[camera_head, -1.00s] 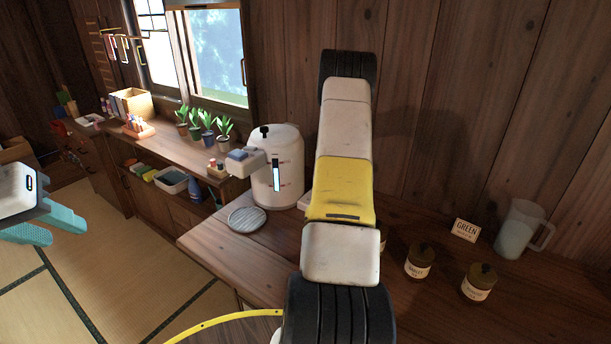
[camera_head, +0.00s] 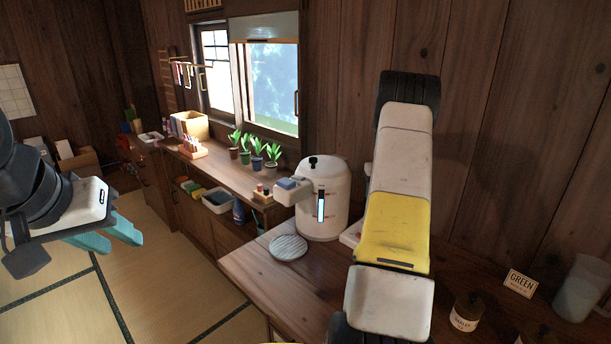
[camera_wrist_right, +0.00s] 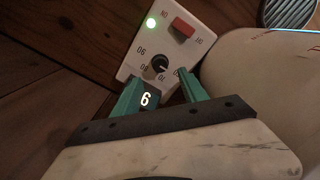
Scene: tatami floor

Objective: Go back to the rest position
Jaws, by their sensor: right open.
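My left gripper (camera_head: 122,245) is at the left of the head view, over the tatami floor. Its two teal fingers are apart with nothing between them. My right arm crosses the head view, and its gripper is hidden there. In the right wrist view my right gripper (camera_wrist_right: 160,79) is open. Its green fingers point at a white control box (camera_wrist_right: 165,50) with a black knob (camera_wrist_right: 160,64), a red switch and a lit green light. The knob shows between the fingertips; whether they touch it I cannot tell.
A white dispenser (camera_head: 322,205) stands on the wooden counter (camera_head: 262,278) beside my right arm. A round ribbed plate (camera_head: 288,247) lies in front of it. Jars, a GREEN sign (camera_head: 519,283) and a pitcher (camera_head: 580,290) are at the right.

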